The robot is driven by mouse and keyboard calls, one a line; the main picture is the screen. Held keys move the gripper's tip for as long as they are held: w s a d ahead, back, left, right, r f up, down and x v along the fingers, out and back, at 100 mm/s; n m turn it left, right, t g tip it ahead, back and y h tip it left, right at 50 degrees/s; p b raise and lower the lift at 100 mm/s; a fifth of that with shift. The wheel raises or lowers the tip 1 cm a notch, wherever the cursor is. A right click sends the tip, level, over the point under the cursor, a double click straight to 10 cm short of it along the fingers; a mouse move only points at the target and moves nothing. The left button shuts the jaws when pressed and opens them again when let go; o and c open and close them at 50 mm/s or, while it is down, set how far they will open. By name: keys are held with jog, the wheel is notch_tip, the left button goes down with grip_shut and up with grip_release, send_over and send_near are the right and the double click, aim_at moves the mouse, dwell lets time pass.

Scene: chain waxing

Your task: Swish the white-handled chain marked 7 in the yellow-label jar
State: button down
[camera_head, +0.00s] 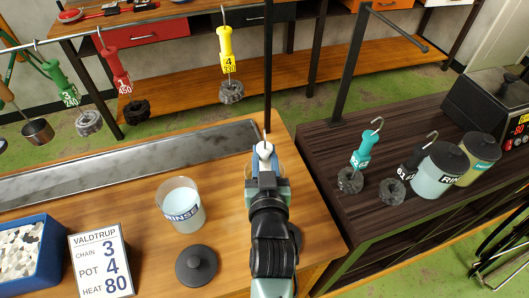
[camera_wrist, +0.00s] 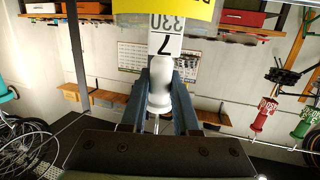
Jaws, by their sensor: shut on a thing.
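My gripper (camera_head: 265,165) is shut on the white handle (camera_wrist: 160,85) of the chain; its top also shows in the head view (camera_head: 264,149). In the wrist view a white tag (camera_wrist: 166,42) on it reads 7 and 330, partly upside down. A clear glass jar (camera_head: 281,168) shows around and behind my gripper, mostly hidden by it. A yellow label (camera_wrist: 165,10) with dark print fills the top middle of the wrist view, probably on that jar. The chain below the handle is hidden, so I cannot tell how deep it sits.
An open RINSE jar (camera_head: 181,205) stands to the left with a black lid (camera_head: 196,265) before it. A sign (camera_head: 101,263) and blue tray (camera_head: 28,252) lie further left. Teal and black-handled chains (camera_head: 361,150) and lidded jars (camera_head: 440,170) stand right. Other chains (camera_head: 226,60) hang behind.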

aim_at(265, 149)
jog(key=shift+r+p, duration=1.6)
notch_tip(265, 149, down, 4)
jog(key=b, duration=0.3)
jog(key=shift+f+b, duration=0.1)
jog(key=shift+b, duration=0.25)
notch_tip(265, 149, up, 4)
jog(key=p, duration=0.3)
jog(key=shift+p, duration=0.3)
notch_tip(265, 149, down, 4)
jog(key=b, duration=0.3)
jog(key=shift+b, duration=0.4)
notch_tip(265, 149, up, 15)
jog(key=p, duration=1.2)
jog(key=shift+p, duration=0.4)
